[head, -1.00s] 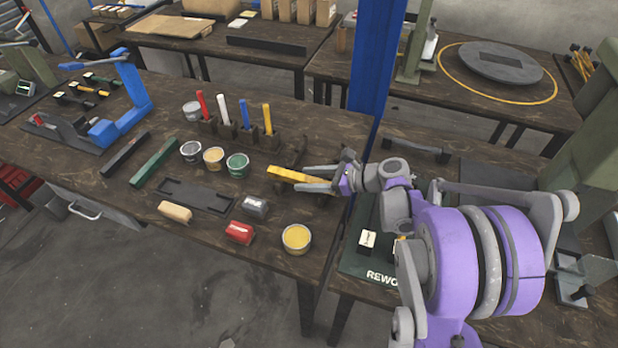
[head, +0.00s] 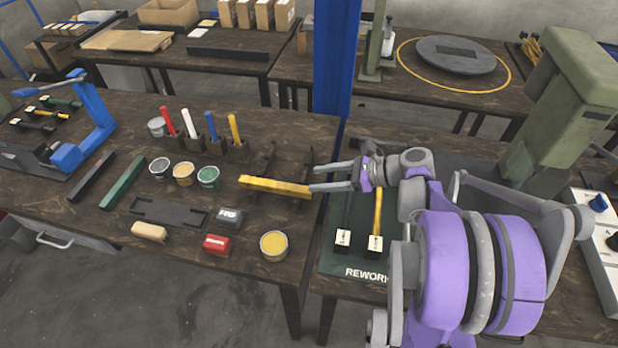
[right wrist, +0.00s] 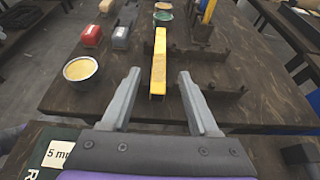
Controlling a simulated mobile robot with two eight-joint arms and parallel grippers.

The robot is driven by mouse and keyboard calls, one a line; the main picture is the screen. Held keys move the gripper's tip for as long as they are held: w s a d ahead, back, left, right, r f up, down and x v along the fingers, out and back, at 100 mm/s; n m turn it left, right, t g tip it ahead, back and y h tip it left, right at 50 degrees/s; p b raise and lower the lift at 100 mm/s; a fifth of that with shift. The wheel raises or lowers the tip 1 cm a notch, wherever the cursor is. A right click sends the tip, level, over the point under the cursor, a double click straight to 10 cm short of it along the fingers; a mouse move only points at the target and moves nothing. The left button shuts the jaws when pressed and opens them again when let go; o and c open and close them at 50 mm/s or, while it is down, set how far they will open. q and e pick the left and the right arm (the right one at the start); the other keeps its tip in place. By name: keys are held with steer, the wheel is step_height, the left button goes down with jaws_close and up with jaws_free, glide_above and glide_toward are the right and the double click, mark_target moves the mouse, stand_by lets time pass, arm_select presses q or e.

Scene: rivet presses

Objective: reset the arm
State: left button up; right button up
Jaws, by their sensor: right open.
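My right gripper (head: 315,178) is open and empty, with its two fingers pointing left at the right end of a yellow bar (head: 275,187). The bar lies across a dark rack (head: 262,168) on the left bench. In the right wrist view, the bar (right wrist: 159,60) lies ahead of the spread fingers (right wrist: 160,76), its near end lined up with the gap between them. Neither finger is closed on it. My left gripper is not in view.
A green bar (head: 123,182), a dark tray (head: 170,213), several small tins and coloured markers stand left on the bench. A red block (head: 216,244) and yellow tin (head: 274,245) are near its front edge. A green REWORK mat (head: 350,262) lies below my right arm; a blue post (head: 338,60) stands behind.

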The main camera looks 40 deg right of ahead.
stand_by(0.6)
steer(key=s+a+n+g+h+p, duration=0.2)
steer(key=s+a+n+g, duration=0.1)
steer(key=a+n, duration=0.35)
steer(key=s+a+n+g+h+p, duration=0.1)
steer(key=s+a+n+g+p, duration=0.15)
steer(key=a+n, duration=0.4)
steer(key=s+a+r+n+h+p, duration=0.1)
steer(key=s+a+n+h+p, duration=0.3)
steer(key=n, duration=0.9)
steer(key=s+h, duration=0.1)
steer(key=s, duration=0.2)
steer(key=shift+a+r+n+p, duration=0.2)
steer(key=shift+r+n+p, duration=0.15)
steer(key=shift+n+p, duration=0.05)
steer(key=shift+s, duration=0.1)
